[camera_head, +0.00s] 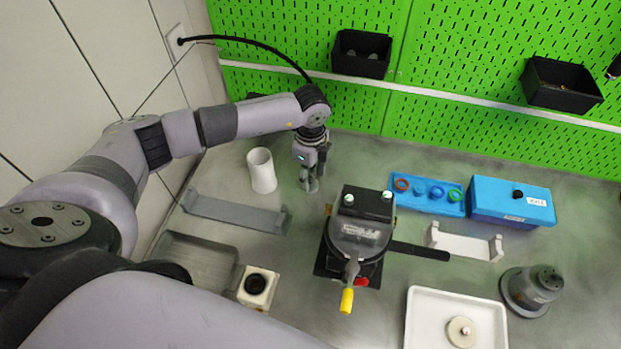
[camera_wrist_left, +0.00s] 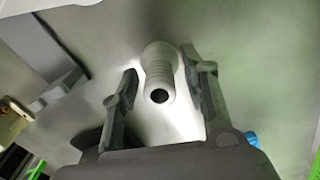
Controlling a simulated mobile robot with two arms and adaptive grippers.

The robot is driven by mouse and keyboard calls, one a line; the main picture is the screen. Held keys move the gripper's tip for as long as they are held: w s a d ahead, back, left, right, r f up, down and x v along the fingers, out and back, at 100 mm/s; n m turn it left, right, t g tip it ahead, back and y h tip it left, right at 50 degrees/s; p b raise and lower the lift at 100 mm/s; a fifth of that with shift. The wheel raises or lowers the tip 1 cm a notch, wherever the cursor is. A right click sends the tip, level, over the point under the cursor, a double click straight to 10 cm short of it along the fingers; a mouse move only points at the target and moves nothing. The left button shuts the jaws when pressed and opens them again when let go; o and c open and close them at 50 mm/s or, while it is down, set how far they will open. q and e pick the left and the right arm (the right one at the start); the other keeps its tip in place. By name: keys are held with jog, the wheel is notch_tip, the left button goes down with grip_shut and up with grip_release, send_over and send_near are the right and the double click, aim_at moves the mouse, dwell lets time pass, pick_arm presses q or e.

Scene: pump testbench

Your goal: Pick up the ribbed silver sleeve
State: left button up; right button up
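The ribbed silver sleeve (camera_wrist_left: 160,72) shows in the left wrist view as a ribbed grey tube with a dark hole in its near end. In the head view a small silver piece (camera_head: 309,185), which looks like the sleeve, stands on the bench under my left gripper (camera_head: 311,172). In the left wrist view the two fingers of my left gripper (camera_wrist_left: 160,90) are apart, one on each side of the sleeve, with a visible gap on both sides. The gripper partly hides the sleeve in the head view. My right gripper is not in view.
A white cylinder (camera_head: 262,171) stands just left of my left gripper, and a grey bracket (camera_head: 235,211) lies in front. The dark pump unit (camera_head: 358,238) with a yellow-tipped handle is to the right. The green pegboard wall (camera_head: 450,60) with black bins rises behind.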

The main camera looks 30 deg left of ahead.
pick_arm(q)
grip_shut()
jog(key=shift+r, duration=0.15)
dwell(0.4)
